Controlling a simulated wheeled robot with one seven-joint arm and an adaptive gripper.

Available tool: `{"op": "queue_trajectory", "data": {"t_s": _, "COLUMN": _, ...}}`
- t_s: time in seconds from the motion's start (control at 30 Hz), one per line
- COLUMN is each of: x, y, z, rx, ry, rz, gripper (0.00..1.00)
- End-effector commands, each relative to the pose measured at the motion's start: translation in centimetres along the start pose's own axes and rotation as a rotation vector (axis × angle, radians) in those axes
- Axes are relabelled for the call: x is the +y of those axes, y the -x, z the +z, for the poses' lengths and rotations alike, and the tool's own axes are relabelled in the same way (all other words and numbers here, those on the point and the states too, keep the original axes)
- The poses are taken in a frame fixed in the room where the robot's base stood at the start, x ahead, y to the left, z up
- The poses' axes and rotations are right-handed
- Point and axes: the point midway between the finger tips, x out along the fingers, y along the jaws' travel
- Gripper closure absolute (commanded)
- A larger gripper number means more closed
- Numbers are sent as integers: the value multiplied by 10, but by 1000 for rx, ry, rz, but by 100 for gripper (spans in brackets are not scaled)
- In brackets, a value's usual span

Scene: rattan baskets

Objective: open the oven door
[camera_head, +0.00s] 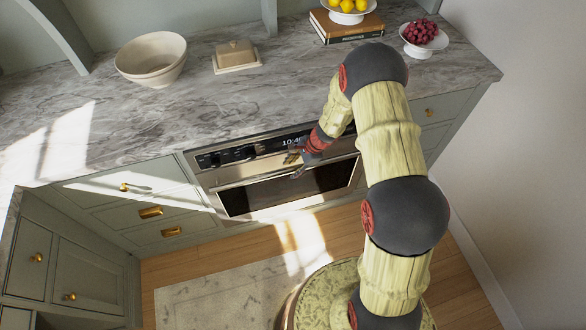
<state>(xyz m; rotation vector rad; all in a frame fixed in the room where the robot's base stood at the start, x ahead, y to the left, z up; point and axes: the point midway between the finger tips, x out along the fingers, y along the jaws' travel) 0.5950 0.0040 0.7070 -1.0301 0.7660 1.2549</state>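The oven (272,176) is built into the cabinets below the marble counter. Its dark glass door (285,190) looks shut, with a metal handle bar (245,180) across its top. Knobs and a lit clock display are on the panel above. My gripper (296,165) is at the oven front, close to the handle bar, right of its middle. Its fingers are small and partly blurred against the oven, so I cannot tell whether they touch the bar or are open.
Drawers with brass pulls (150,212) are left of the oven. The counter (110,115) holds a bowl (151,62), a butter dish (236,56), books (345,27) and a stand of red fruit (422,36). A rug (215,298) lies on the floor before the oven. A wall (520,130) is at right.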

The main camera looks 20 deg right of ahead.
Motion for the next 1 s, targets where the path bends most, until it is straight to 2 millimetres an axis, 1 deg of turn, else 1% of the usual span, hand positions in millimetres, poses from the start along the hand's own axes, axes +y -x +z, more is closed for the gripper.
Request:
{"op": "queue_trajectory", "data": {"t_s": 0.27, "x": 0, "y": -1, "z": 0, "rx": 0, "ry": 0, "rz": 0, "gripper": 64}}
{"op": "queue_trajectory", "data": {"t_s": 0.9, "x": 0, "y": -1, "z": 0, "rx": 0, "ry": 0, "rz": 0, "gripper": 100}}
{"op": "queue_trajectory", "data": {"t_s": 1.0, "x": 0, "y": -1, "z": 0, "rx": 0, "ry": 0, "rz": 0, "gripper": 100}}
